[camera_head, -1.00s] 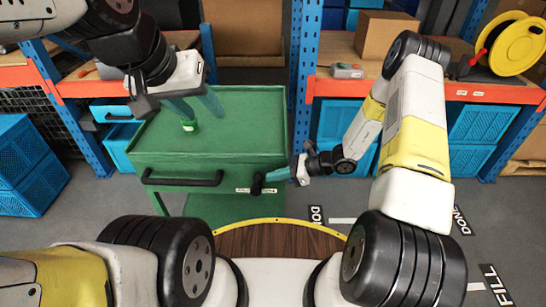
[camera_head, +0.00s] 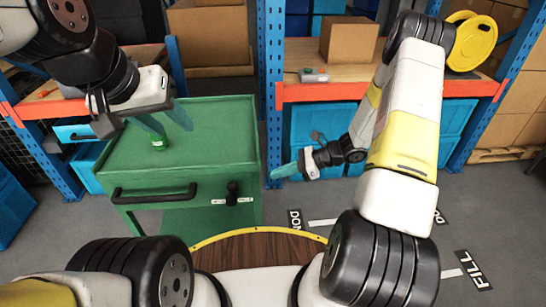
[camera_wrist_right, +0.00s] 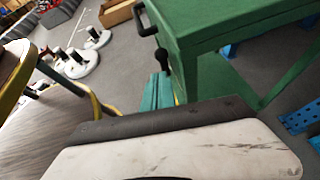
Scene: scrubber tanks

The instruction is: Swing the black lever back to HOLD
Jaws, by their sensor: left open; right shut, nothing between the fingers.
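The black lever (camera_head: 232,190) is on the front of the green cart (camera_head: 200,170), right of the cart's black handle (camera_head: 154,196). Its knob stands up between two small white labels, whose lettering is too small to read. My right gripper (camera_head: 278,172) is shut and empty, to the right of the lever and apart from it. In the right wrist view the lever (camera_wrist_right: 161,56) shows beyond my gripper's teal fingers (camera_wrist_right: 158,91). My left gripper (camera_head: 165,122) is open above the cart top.
A small green container (camera_head: 159,143) stands on the cart top below my left gripper. Blue-and-orange shelving with a cardboard box (camera_head: 348,40) and a yellow reel (camera_head: 472,40) is behind. Grey floor with a FILL marking (camera_head: 473,269) is clear at right.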

